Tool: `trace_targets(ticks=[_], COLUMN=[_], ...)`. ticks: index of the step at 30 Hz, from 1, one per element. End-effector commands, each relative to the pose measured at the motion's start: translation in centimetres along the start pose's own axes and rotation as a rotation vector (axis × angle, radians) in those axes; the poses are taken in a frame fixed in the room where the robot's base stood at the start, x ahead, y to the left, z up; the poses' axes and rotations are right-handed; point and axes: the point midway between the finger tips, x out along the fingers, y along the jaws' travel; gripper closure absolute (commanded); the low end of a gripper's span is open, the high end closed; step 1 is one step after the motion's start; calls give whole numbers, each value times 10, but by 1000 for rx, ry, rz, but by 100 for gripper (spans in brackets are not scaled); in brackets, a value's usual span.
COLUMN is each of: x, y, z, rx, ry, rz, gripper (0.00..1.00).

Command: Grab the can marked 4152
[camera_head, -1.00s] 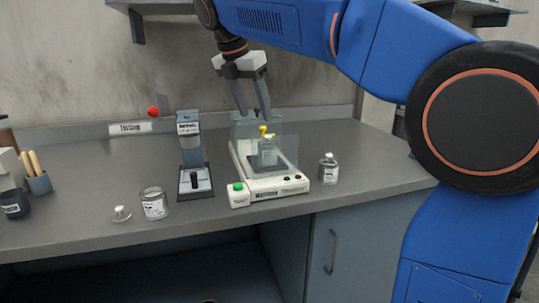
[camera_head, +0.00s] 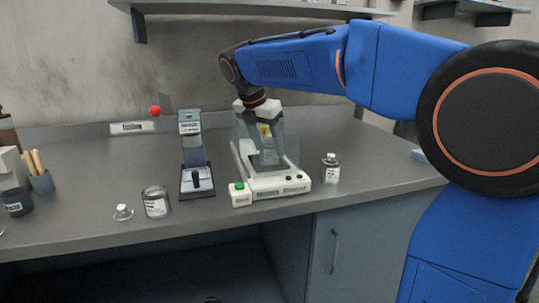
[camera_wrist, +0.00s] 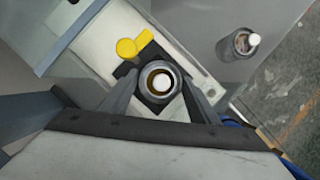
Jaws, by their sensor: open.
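A small metal can (camera_wrist: 161,80) with a round pale cap stands on the dark plate of the white bench balance (camera_head: 242,171). My gripper (camera_head: 266,155) points down inside the balance's clear shield. Its two fingers are open, one on each side of this can in the wrist view; I cannot tell whether they touch it. In the head view the fingers hide most of the can. A second capped can (camera_head: 330,169) stands right of the balance and also shows in the wrist view (camera_wrist: 240,42). The number 4152 cannot be read on any can.
A yellow piece (camera_wrist: 130,47) sits beside the can on the balance. The clear shield (camera_head: 291,148) stands close around my gripper. A grey stand device (camera_head: 196,180) is left of the balance, with a small lid (camera_head: 123,212) farther left.

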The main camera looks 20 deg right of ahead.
Motion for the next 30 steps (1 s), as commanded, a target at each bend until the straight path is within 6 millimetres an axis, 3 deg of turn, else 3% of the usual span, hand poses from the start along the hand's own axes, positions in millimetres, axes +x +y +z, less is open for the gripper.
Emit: trace_targets(ticks=[4,12,16,18,30], x=[12,15,15,14,4], y=[0,0,0,0,0], z=[0,0,0,0,4], rx=[0,0,0,0,0], ry=[0,0,0,0,0], rz=[0,0,0,0,0], gripper=[45,45,76,85,85])
